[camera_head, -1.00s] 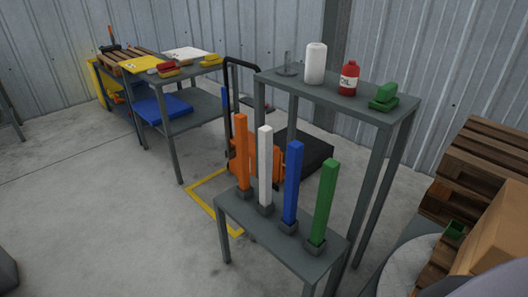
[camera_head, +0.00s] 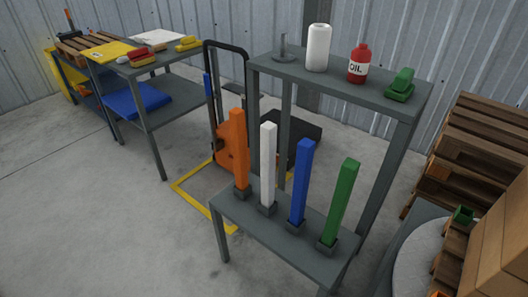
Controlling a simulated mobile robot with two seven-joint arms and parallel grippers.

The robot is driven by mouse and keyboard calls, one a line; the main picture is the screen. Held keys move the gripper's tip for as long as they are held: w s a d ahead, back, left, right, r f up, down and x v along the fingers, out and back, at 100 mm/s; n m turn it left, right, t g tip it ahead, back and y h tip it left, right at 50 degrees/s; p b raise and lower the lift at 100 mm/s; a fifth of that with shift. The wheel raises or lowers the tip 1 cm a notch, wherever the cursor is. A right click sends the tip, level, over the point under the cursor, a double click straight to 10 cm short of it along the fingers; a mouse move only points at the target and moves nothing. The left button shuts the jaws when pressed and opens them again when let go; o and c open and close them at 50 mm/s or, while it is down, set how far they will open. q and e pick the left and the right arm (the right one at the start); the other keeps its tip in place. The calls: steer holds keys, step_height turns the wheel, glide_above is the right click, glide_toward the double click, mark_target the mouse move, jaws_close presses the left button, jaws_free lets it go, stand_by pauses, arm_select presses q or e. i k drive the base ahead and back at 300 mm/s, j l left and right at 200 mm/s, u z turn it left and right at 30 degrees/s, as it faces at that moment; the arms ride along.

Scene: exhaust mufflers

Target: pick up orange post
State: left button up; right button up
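The orange post (camera_head: 238,150) stands upright in a dark square holder at the left end of a low grey bench (camera_head: 262,235). To its right, a white post (camera_head: 268,163), a blue post (camera_head: 301,180) and a green post (camera_head: 341,202) stand in a row in similar holders. An orange part of the pallet jack (camera_head: 225,153) is right behind the orange post, in a similar colour. Neither of my grippers shows in this view.
A taller grey table (camera_head: 330,82) behind the bench holds a white roll (camera_head: 318,47), a red oil bottle (camera_head: 359,63) and a green object (camera_head: 400,85). Wooden pallets (camera_head: 480,150) and a cardboard box (camera_head: 500,245) are at right. Floor in front left is clear.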

mark_target(236, 120)
steer(key=i+j+z, duration=0.15)
steer(key=z, duration=0.25)
steer(key=i+j+z, duration=0.1)
steer(key=j+z, duration=0.25)
steer(key=i+j+z, duration=0.55)
